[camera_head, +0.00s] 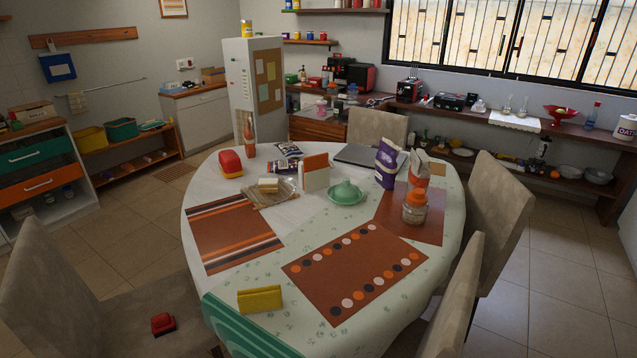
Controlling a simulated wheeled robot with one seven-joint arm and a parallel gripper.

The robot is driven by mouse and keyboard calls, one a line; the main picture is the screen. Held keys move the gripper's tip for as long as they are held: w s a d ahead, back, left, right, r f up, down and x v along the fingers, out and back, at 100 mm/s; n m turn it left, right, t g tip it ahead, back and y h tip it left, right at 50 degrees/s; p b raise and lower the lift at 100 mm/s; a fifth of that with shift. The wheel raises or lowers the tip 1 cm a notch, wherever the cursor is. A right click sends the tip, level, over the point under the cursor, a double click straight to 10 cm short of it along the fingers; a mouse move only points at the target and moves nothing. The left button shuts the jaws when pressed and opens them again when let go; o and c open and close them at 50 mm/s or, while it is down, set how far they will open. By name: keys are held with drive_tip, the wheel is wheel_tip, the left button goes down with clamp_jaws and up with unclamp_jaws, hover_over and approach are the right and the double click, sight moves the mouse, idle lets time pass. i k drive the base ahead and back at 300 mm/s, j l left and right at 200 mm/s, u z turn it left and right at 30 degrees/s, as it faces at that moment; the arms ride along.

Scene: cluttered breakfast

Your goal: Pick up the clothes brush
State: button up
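I cannot tell for sure which thing is the clothes brush. A small red object with a dark underside (163,323) lies on the seat of the chair at the lower left; its shape could be a brush. A yellow oblong object (260,298) lies on the near edge of the table, left of the dotted placemat; it is too small to identify. My gripper is not in view.
The oval table (335,220) carries a striped placemat (232,235), a dotted placemat (355,270), a green lidded dish (347,193), a jar (415,206), bags and a laptop (368,155). Chairs (505,210) crowd it. Floor is clear at the left (125,235).

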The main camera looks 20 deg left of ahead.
sight(162, 324)
drive_tip(key=u, duration=2)
drive_tip(key=i+j+z, duration=0.1)
drive_tip(key=i+j, duration=0.95)
drive_tip(key=i+j+z, duration=0.15)
drive_tip(key=i+j, duration=0.95)
